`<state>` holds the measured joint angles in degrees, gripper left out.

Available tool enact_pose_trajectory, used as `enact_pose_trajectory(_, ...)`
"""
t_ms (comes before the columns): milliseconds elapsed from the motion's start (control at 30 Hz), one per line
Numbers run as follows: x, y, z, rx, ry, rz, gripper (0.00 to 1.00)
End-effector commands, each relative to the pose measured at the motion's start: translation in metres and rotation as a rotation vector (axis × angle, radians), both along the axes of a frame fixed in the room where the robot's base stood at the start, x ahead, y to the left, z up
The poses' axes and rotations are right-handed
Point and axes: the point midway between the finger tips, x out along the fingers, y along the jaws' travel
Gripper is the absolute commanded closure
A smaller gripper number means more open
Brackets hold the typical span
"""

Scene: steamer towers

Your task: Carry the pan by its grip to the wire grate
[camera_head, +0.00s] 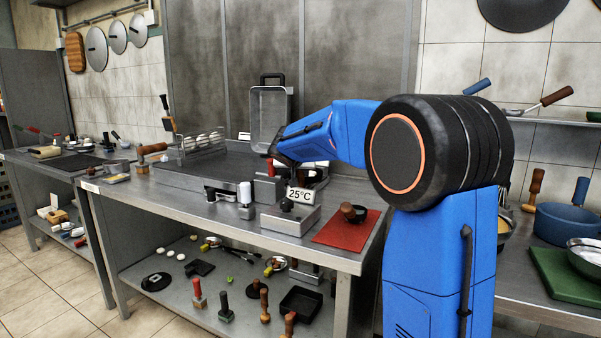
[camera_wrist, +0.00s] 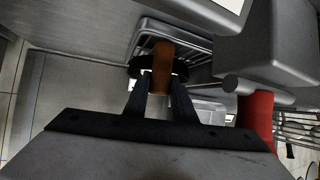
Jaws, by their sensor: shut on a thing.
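My gripper (camera_wrist: 160,84) is shut on a brown wooden grip (camera_wrist: 162,55) in the wrist view. A dark round body, which looks like the pan (camera_wrist: 181,68), shows just beyond the fingertips. Much of it is hidden by the grip and fingers. A metal frame with thin bars, possibly the wire grate (camera_wrist: 143,33), lies behind and partly under the pan. I cannot tell whether the pan touches it. In the head view, my gripper (camera_head: 272,152) is over the back of the steel counter, and the pan cannot be made out there.
A red handle (camera_wrist: 258,112) on a grey appliance stands close at right in the wrist view. On the counter (camera_head: 345,262) are a wire plate rack (camera_head: 203,143), an upright metal plate (camera_head: 268,120), a 25°C display (camera_head: 300,195) and a red mat (camera_head: 338,234).

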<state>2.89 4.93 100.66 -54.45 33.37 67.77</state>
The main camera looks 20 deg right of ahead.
Motion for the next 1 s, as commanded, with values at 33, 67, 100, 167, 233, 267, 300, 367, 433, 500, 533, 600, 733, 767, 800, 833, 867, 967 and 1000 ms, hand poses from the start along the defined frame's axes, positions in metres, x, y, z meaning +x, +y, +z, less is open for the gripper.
enact_pose_trajectory(33,0.0,0.0,0.001,-0.001,-0.002,0.001,1.0)
enact_pose_trajectory(67,0.0,0.0,0.0,-0.001,-0.002,0.001,1.0)
enact_pose_trajectory(100,0.0,0.0,0.0,0.0,-0.002,0.0,1.0)
enact_pose_trajectory(167,0.0,0.0,-0.001,0.0,-0.002,0.0,1.0)
enact_pose_trajectory(233,0.0,0.0,-0.001,0.0,-0.002,0.0,0.67)
enact_pose_trajectory(267,0.0,0.0,-0.001,0.0,-0.002,0.0,0.6)
enact_pose_trajectory(300,0.0,0.0,-0.001,0.0,-0.002,0.0,0.55)
enact_pose_trajectory(367,0.0,0.0,-0.001,0.001,-0.002,0.0,0.55)
enact_pose_trajectory(433,0.0,0.0,-0.002,0.0,-0.001,-0.001,0.55)
enact_pose_trajectory(500,0.0,0.0,-0.002,0.0,-0.001,-0.001,0.55)
enact_pose_trajectory(533,0.0,0.0,-0.003,0.001,0.001,0.0,0.55)
enact_pose_trajectory(600,0.0,0.0,-0.003,0.001,0.001,0.0,0.55)
enact_pose_trajectory(733,0.0,0.0,-0.002,0.0,0.0,0.0,0.55)
enact_pose_trajectory(767,-0.001,0.001,-0.002,0.0,0.0,0.0,0.55)
enact_pose_trajectory(800,-0.002,0.002,0.0,0.0,0.0,0.0,0.55)
enact_pose_trajectory(833,-0.004,0.003,0.001,0.0,-0.001,0.001,0.55)
enact_pose_trajectory(867,-0.005,0.004,0.003,0.0,-0.001,0.001,0.55)
enact_pose_trajectory(967,-0.014,0.01,0.009,-0.001,-0.002,0.001,0.55)
enact_pose_trajectory(1000,-0.019,0.014,0.013,-0.001,-0.002,0.001,0.55)
